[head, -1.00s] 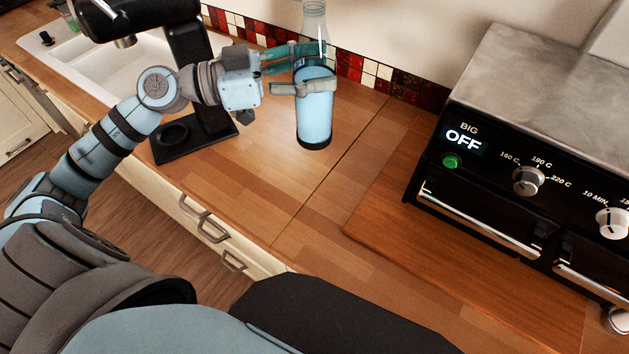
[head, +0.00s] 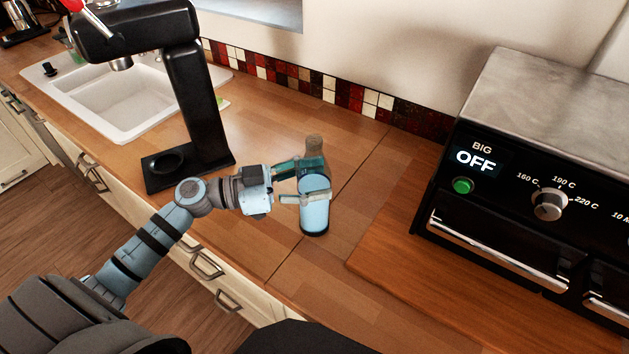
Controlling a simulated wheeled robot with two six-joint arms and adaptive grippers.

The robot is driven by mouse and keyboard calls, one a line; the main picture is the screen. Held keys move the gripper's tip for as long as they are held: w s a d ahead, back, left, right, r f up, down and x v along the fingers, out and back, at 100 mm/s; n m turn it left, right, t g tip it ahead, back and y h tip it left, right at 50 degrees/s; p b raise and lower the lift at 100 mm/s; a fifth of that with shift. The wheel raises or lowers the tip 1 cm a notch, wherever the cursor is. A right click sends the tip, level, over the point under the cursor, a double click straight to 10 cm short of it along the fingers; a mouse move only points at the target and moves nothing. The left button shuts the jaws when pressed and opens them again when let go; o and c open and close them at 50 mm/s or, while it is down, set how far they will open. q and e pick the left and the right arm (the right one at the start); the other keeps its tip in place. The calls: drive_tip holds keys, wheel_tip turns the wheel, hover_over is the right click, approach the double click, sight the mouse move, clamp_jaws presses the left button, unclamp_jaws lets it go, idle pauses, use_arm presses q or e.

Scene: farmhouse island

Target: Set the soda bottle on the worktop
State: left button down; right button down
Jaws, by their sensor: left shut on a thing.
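The soda bottle (head: 315,213) has a light blue body, a dark base and a clear neck with a brownish top. It is upright in the middle of the head view, over the wooden worktop (head: 345,262). Its base is at or just above the surface; I cannot tell if it touches. My left gripper (head: 304,184) is shut around the bottle from the left, one finger in front and one behind. My right gripper is not in view.
A black soda machine (head: 206,110) stands left of the bottle, with a white sink (head: 135,99) behind it. A black oven (head: 500,205) reading OFF stands at the right on a wooden board (head: 415,276). Worktop around the bottle is clear.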

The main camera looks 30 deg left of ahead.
use_arm(q)
drive_tip(key=c, duration=0.8)
unclamp_jaws()
drive_tip(key=shift+o, duration=0.6)
drive_tip(key=shift+r, duration=0.1)
